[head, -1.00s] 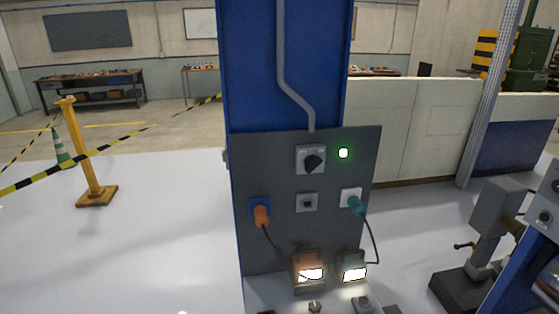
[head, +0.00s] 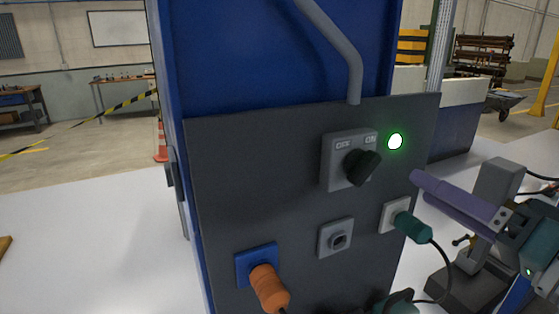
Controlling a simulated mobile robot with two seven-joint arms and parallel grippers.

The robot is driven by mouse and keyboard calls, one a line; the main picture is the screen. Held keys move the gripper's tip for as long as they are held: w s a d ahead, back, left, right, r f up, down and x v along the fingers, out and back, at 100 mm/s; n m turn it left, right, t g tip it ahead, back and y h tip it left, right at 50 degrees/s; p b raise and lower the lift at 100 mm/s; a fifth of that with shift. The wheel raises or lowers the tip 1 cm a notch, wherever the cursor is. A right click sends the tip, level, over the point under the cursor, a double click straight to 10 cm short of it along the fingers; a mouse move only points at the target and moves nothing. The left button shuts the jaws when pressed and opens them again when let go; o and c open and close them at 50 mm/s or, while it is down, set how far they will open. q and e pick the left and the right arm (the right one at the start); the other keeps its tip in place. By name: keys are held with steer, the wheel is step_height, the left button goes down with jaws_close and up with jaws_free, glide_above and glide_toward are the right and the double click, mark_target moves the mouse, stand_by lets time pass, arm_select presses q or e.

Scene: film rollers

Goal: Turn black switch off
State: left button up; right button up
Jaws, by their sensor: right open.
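The black switch (head: 361,167) is a rotary knob on a grey plate (head: 332,172) marked OFF at left and ON at right. Its handle points up and right, toward ON. A green light (head: 395,141) glows beside it. My right gripper (head: 418,187) has purple fingers and comes in from the right. It is open and empty, to the right of the knob and slightly lower, apart from it. My left gripper is not in view.
The dark panel (head: 240,180) is on a blue column (head: 260,60). Below the switch are an orange plug (head: 269,288), an empty grey socket (head: 336,238) and a teal plug (head: 412,227) with a cable. A grey machine (head: 490,210) stands behind my right arm.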

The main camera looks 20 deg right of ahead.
mark_target(378, 162)
steer(key=w, duration=0.6)
steer(key=w+p, duration=0.1)
steer(key=w, duration=0.1)
steer(key=shift+w+a, duration=0.35)
steer(key=shift+w, duration=0.05)
jaws_close()
